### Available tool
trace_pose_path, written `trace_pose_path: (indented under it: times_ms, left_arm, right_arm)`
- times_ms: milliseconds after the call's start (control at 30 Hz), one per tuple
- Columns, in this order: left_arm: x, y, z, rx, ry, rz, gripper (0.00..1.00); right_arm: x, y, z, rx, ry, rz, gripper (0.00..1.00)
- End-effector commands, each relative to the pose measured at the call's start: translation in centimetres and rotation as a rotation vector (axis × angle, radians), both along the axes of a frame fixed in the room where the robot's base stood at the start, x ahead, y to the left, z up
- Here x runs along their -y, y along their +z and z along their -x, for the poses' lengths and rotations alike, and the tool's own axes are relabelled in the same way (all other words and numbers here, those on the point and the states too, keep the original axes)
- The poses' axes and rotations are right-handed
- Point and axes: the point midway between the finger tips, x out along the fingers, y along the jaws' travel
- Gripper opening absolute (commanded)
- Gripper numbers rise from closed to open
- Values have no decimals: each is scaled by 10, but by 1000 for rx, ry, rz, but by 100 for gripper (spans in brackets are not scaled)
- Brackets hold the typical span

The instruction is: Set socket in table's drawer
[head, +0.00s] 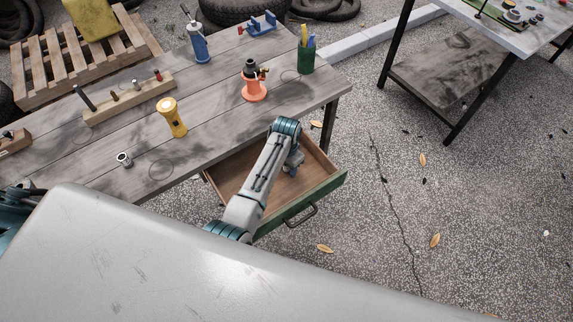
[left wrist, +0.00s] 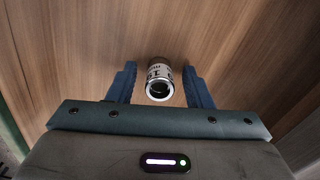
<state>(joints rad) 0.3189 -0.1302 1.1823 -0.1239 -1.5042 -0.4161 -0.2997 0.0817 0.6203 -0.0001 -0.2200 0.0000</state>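The table's drawer (head: 240,167) is pulled open, with a wooden inside and a green front with a dark handle. My left gripper (head: 292,166) reaches down into it. In the left wrist view a silver socket (left wrist: 159,80) with dark markings sits between the two blue fingers of the left gripper (left wrist: 160,82), its round open end facing the camera. The fingers are apart, with a gap on each side of the socket. Wood of the drawer lies behind it. In the head view the arm hides this socket. My right gripper is not in view.
On the table (head: 205,140) stand a yellow flashlight (head: 171,117), an orange jack (head: 254,84), a green cup (head: 306,55) and a wooden block with pegs (head: 130,97). A small silver cylinder (head: 124,159) lies near the front edge. Another table (head: 450,70) stands at right.

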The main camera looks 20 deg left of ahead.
Motion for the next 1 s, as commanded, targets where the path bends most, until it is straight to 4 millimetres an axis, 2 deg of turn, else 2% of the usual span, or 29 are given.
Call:
trace_pose_path:
  times_ms: [233,367,467,800,1000]
  left_arm:
    - [0,0,0,0,0,0,45]
    - [0,8,0,2,0,1,45]
    - [1,23,-1,4,0,1,45]
    - [0,94,-1,4,0,0,45]
    - [0,118,-1,2,0,0,45]
  right_arm:
    - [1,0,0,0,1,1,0]
    - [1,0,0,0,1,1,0]
    - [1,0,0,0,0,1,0]
    - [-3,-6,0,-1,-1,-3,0]
    - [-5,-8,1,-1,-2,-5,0]
